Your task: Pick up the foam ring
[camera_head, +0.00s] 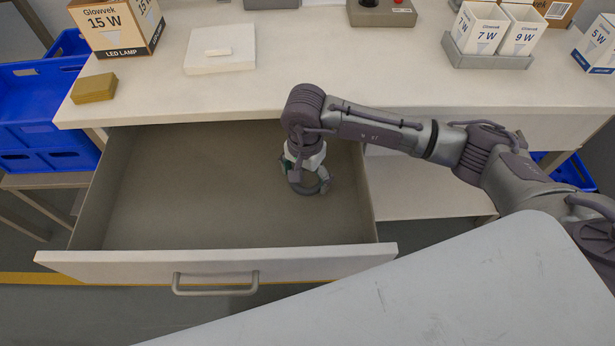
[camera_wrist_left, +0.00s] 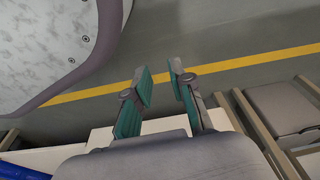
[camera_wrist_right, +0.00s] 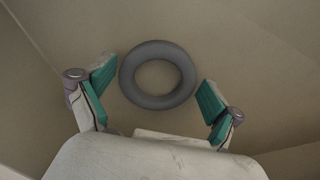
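The foam ring (camera_wrist_right: 128,85) is a dark grey ring lying flat on the drawer floor in the right wrist view. In the head view the ring (camera_head: 303,190) shows only partly beneath my right gripper. My right gripper (camera_wrist_right: 155,92) is open, with its teal-padded fingers on either side of the ring and apart from it. In the head view my right gripper (camera_head: 308,176) points down into the right part of the open drawer (camera_head: 200,262). My left gripper (camera_wrist_left: 160,82) is open and empty above the floor, away from the drawer; it is not visible in the head view.
The drawer is otherwise empty; its walls stand close to my right gripper's right side. On the table (camera_head: 400,92) are a lamp box (camera_head: 118,28), a tan block (camera_head: 94,88), a white pad (camera_head: 220,62) and a grey tray (camera_head: 488,56) of small boxes. Blue crates (camera_head: 42,110) stand left.

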